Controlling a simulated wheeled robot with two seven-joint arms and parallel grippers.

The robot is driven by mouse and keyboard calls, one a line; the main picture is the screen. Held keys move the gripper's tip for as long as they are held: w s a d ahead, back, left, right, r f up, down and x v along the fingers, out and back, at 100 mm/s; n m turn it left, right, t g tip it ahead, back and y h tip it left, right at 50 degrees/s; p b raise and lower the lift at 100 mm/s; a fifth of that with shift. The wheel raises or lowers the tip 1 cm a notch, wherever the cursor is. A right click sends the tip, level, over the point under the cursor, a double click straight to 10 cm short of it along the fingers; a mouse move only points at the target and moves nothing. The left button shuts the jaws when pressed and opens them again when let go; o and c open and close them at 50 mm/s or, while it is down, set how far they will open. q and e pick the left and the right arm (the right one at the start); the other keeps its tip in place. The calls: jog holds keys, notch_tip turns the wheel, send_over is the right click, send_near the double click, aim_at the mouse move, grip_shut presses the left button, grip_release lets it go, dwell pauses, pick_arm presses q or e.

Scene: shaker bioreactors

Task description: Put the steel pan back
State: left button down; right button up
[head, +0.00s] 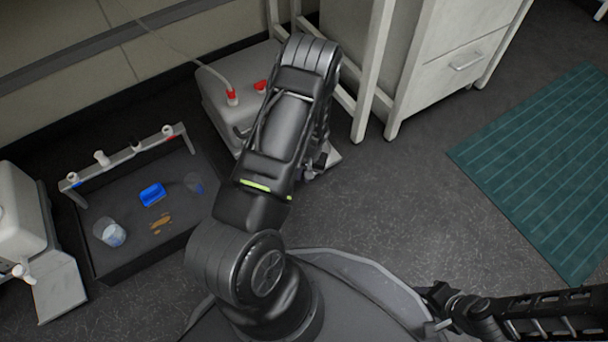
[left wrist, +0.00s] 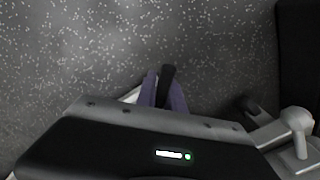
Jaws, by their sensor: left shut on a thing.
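My left gripper (left wrist: 164,88) has its two purple fingers closed on a narrow black piece (left wrist: 168,76), which looks like a handle. I cannot tell whether this is the steel pan's handle, as no pan body is clear in either view. In the head view my left arm reaches up the middle, and its gripper is mostly hidden by the arm, beside the white machine (head: 218,98). Part of a dark arm (head: 472,308) shows at the lower right; its jaws are not clear.
Another white machine (head: 22,215) stands at the left edge. White drawers (head: 445,65) and a green mat (head: 540,170) are right. Floor between is clear.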

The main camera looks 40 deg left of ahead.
pick_arm(q)
jog(key=c, duration=1.4)
grip_release()
jog(key=shift+c, duration=0.2)
notch_tip(320, 180, up, 12)
jog(key=d+p, duration=0.1)
jog(key=p, duration=0.5)
jog(key=shift+d, duration=0.15)
jog(key=shift+w, duration=0.1)
